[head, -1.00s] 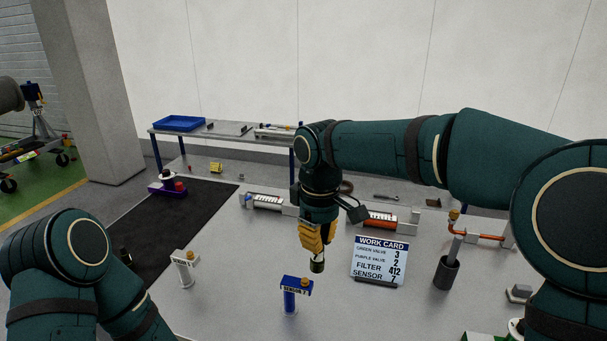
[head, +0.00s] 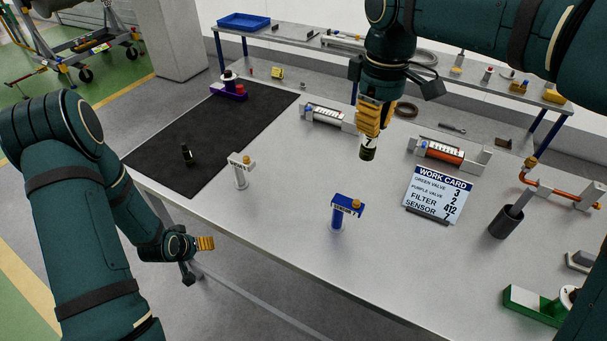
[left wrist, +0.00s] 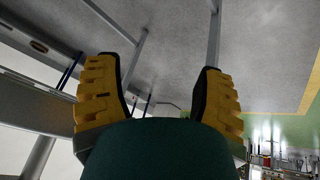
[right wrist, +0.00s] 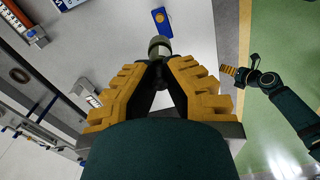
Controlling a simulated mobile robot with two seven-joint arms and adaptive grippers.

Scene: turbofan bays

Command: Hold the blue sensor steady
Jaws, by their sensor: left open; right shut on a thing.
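The blue sensor (head: 347,205), a blue post with a labelled blue head and an orange knob, stands upright on the grey table. Its head also shows at the top of the right wrist view (right wrist: 161,21). My right gripper (head: 369,132) is above the table, behind the sensor and apart from it. It is shut on a dark cylinder marked 7 (head: 368,150), whose grey end shows in the right wrist view (right wrist: 160,48). My left gripper (head: 205,243) is open and empty, off the table's front-left edge. The left wrist view shows its spread fingers (left wrist: 157,95) and floor.
A white post (head: 240,172) stands left of the sensor. The work card (head: 437,195) and a dark cup (head: 506,222) are to its right. A black mat (head: 212,140) covers the left of the table (head: 290,235). The table is clear around the sensor.

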